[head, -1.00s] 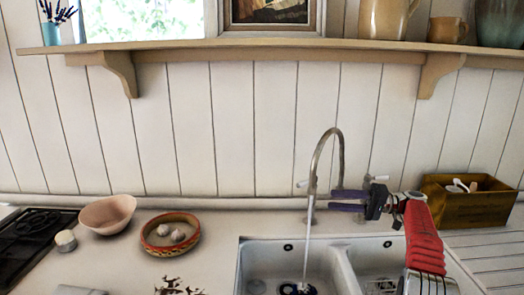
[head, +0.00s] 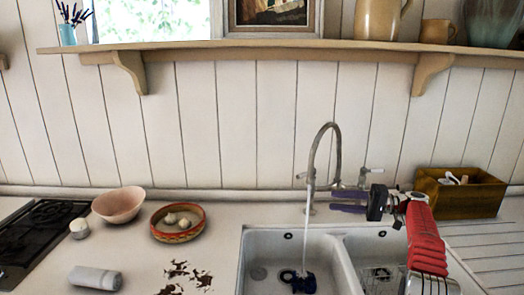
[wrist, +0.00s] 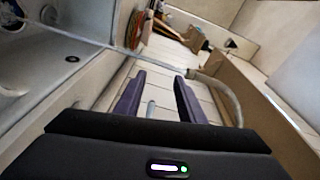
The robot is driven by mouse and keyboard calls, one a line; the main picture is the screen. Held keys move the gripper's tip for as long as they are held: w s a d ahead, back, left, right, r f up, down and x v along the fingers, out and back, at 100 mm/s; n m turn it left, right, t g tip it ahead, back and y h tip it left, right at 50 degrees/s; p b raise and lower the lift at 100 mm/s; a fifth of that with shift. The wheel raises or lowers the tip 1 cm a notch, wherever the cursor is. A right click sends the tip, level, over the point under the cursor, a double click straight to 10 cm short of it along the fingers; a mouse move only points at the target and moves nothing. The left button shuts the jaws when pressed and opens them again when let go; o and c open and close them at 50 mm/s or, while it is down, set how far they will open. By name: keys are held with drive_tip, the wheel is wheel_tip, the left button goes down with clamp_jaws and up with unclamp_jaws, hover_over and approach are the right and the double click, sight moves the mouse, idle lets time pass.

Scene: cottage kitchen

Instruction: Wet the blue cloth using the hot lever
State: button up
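The grey gooseneck tap (head: 313,160) stands behind the double sink (head: 258,240), with water running from its spout. A lever sits on each side: one at left (head: 301,176), one at right (head: 372,170). I cannot tell which is hot. The dark blue cloth (head: 298,281) lies crumpled in the left basin, where the stream falls. My gripper (head: 333,201) is beside the tap column, below the right lever. In the wrist view my gripper (wrist: 160,82) has its purple fingers apart. A small grey piece (wrist: 150,108) shows between them; I cannot tell whether it touches.
A wooden box (head: 459,199) stands at right behind the drainboard. A pink bowl (head: 119,205), a red-rimmed dish (head: 178,222) and a grey rolled cloth (head: 95,278) are at left near the hob (head: 32,240). A shelf (head: 230,49) runs above.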

wheel_tip(320, 180, down, 12)
drive_tip(key=w+m+t+h, duration=0.1)
drive_tip(key=m+h, duration=0.2)
drive_tip(key=m, duration=0.2)
drive_tip(key=s+f+m+g+h, duration=0.1)
drive_tip(key=s+f+m+h, duration=0.15)
drive_tip(key=s+h, duration=0.2)
drive_tip(key=s+a+r+n+t+h, duration=0.1)
drive_tip(key=s+a+r+n+h, duration=0.1)
drive_tip(key=s, duration=1.2)
drive_tip(key=s+a+r+n+t+h, duration=0.1)
drive_tip(key=s+a+r+n+h, duration=0.2)
drive_tip(key=s, duration=1.2)
drive_tip(key=s+a+r+n+h, duration=0.2)
drive_tip(key=s+a+r+h, duration=0.3)
drive_tip(key=s+r, duration=0.4)
drive_tip(key=s, duration=0.6)
drive_tip(key=shift+s+a+r+t, duration=0.15)
drive_tip(key=shift+a+r+t, duration=0.1)
drive_tip(key=shift+t, duration=0.15)
